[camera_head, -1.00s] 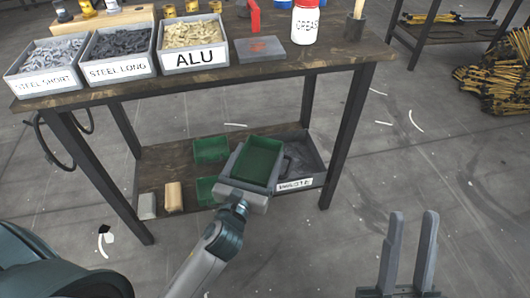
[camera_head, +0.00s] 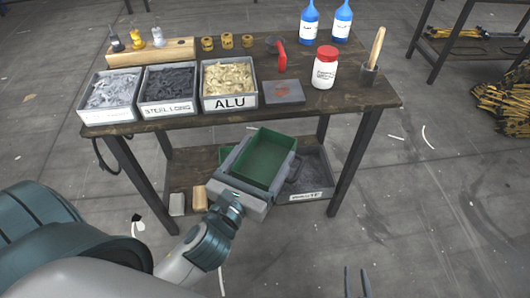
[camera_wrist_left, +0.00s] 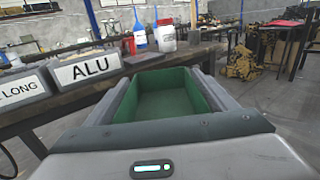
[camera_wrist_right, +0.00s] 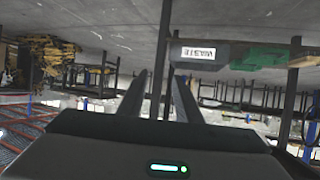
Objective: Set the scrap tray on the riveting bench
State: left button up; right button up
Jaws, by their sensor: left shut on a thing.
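My left gripper (camera_head: 253,172) is shut on a green scrap tray (camera_head: 268,155), with its grey fingers along the tray's sides. The tray looks empty and slightly tilted, in front of and below the top of the riveting bench (camera_head: 345,100). In the left wrist view the tray (camera_wrist_left: 166,95) lies between the fingers, with the bench edge beyond it. My right gripper (camera_head: 357,283) is open and empty at the bottom of the head view, away from the bench. Its parted fingers also show in the right wrist view (camera_wrist_right: 158,95).
On the bench stand a steel long bin (camera_head: 168,93), an ALU bin (camera_head: 230,86), a grey plate (camera_head: 284,92), a white jar (camera_head: 325,69) and a brush pot (camera_head: 369,74). The front right bench top is partly clear. A grey box (camera_head: 312,178) sits on the lower shelf.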

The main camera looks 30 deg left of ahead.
aim_at(265, 167)
pick_arm(q)
notch_tip(265, 167, up, 5)
jog(key=p, duration=0.3)
jog(key=shift+r, duration=0.1)
notch_tip(265, 167, up, 4)
jog(key=p, duration=0.4)
pick_arm(e)
jog(key=s+d+f+g+h, duration=0.1)
jog(key=s+d+f+g, duration=0.2)
jog(key=s+f, duration=0.2)
jog(key=s+d+f+m+g+h, duration=0.1)
jog(key=s+d+f+g, duration=0.2)
jog(key=s+f, duration=0.3)
jog(key=s+g, duration=0.1)
jog(key=s, duration=0.2)
jog(key=shift+d+f, duration=0.2)
jog(key=shift+d, duration=0.05)
